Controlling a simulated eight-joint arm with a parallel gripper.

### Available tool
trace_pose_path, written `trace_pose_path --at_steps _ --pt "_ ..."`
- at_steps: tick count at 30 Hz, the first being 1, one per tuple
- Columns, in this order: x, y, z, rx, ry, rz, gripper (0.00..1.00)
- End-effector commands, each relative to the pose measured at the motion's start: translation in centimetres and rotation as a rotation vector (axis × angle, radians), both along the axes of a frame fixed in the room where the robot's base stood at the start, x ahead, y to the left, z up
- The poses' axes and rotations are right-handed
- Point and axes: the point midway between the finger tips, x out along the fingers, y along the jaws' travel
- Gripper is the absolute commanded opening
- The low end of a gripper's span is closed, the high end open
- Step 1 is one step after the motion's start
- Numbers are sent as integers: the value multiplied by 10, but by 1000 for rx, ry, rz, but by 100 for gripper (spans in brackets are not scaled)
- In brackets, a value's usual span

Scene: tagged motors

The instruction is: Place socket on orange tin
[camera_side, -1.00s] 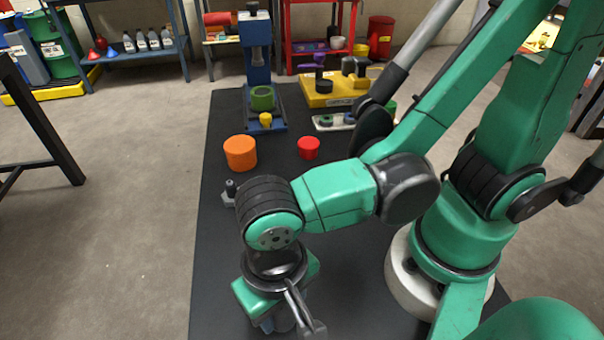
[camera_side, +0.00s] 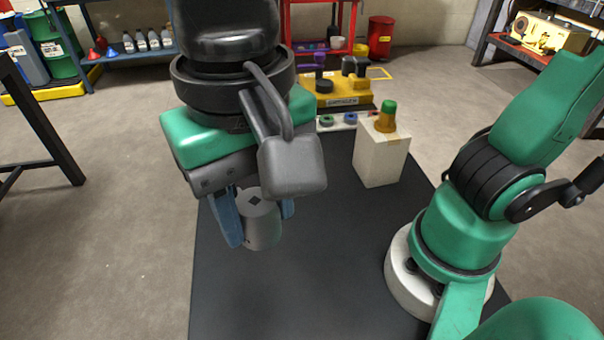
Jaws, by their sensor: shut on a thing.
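The socket (camera_side: 261,230) is a grey metal cylinder with a dark square hole in its top. My gripper (camera_side: 257,222) is shut on it, with blue fingers on either side, and holds it upright. It appears to be above the dark mat, though its exact height is hard to judge.
A white block (camera_side: 381,163) with an orange and green piece (camera_side: 386,117) on top stands on the dark mat (camera_side: 330,270), right of my gripper. A yellow stand (camera_side: 345,97) and a white tray (camera_side: 337,123) are behind. The front of the mat is clear.

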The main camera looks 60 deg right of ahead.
Motion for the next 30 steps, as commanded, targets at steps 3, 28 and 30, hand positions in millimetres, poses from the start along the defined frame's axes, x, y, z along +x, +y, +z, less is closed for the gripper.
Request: trace_pose_path --at_steps 3,28,30 --pt "33 -2 17 0 -1 -165 0" --pt "257 -209 48 1 -3 -1603 0" --pt "258 -213 44 1 -3 -1620 0"
